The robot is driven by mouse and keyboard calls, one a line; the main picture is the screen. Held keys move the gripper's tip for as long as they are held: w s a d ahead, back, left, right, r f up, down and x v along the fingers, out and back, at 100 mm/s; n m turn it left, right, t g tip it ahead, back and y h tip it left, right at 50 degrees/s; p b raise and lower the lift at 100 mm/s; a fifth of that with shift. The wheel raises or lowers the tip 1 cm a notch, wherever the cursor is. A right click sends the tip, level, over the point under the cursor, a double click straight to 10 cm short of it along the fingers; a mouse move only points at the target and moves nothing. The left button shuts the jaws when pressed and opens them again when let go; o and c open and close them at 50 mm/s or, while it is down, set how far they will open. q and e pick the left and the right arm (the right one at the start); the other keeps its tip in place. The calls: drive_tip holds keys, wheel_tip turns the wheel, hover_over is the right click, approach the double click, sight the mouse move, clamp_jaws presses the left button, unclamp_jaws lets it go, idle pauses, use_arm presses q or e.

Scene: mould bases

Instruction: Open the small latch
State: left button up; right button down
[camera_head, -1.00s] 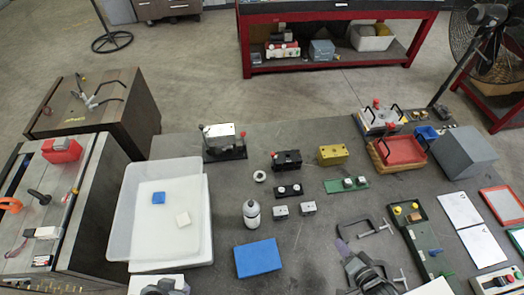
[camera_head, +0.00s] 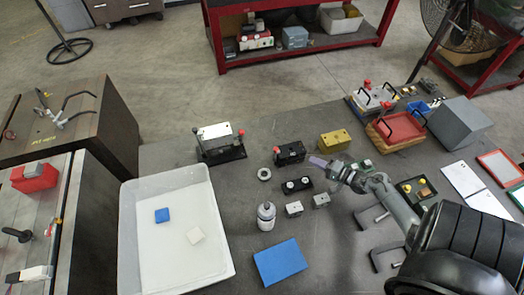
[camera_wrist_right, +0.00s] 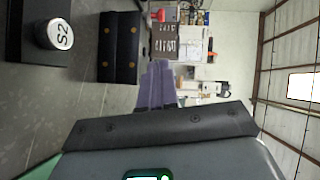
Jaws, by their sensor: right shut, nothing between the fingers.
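My right gripper (camera_head: 318,162) reaches in from the lower right in the head view. Its purple fingers are closed together and empty; they also show in the wrist view (camera_wrist_right: 157,88). The fingertips are just right of a small black mould block (camera_head: 290,153) with a red knob, below the yellow block (camera_head: 334,141). I cannot tell whether they touch anything. A larger mould base (camera_head: 220,140) with a pale top and red knob stands farther left. I cannot make out which small part is the latch. My left gripper is not in view.

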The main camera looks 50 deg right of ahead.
sight(285, 156)
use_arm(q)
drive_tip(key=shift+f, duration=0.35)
use_arm(e)
drive_tip(key=shift+w+d+r, duration=0.3)
drive_tip(key=shift+d, duration=0.15)
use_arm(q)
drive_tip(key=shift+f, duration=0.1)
use_arm(e)
drive_tip(key=shift+w, duration=0.15)
use_arm(q)
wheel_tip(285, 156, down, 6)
drive_tip(key=b, duration=0.6)
use_arm(e)
drive_tip(key=w, duration=0.3)
drive_tip(key=w+f, duration=0.1)
drive_tip(key=w, duration=0.6)
drive_tip(key=shift+a+f, duration=0.15)
drive_tip(key=shift+f, duration=0.15)
use_arm(q)
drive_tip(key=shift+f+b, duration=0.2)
drive_tip(key=shift+b, duration=0.2)
use_arm(e)
drive_tip(key=shift+w+a+f, duration=0.15)
drive_tip(key=shift+w+a, duration=0.75)
drive_tip(key=shift+a, duration=0.3)
drive_tip(key=shift+w+a, duration=0.2)
drive_tip(key=shift+w, duration=0.05)
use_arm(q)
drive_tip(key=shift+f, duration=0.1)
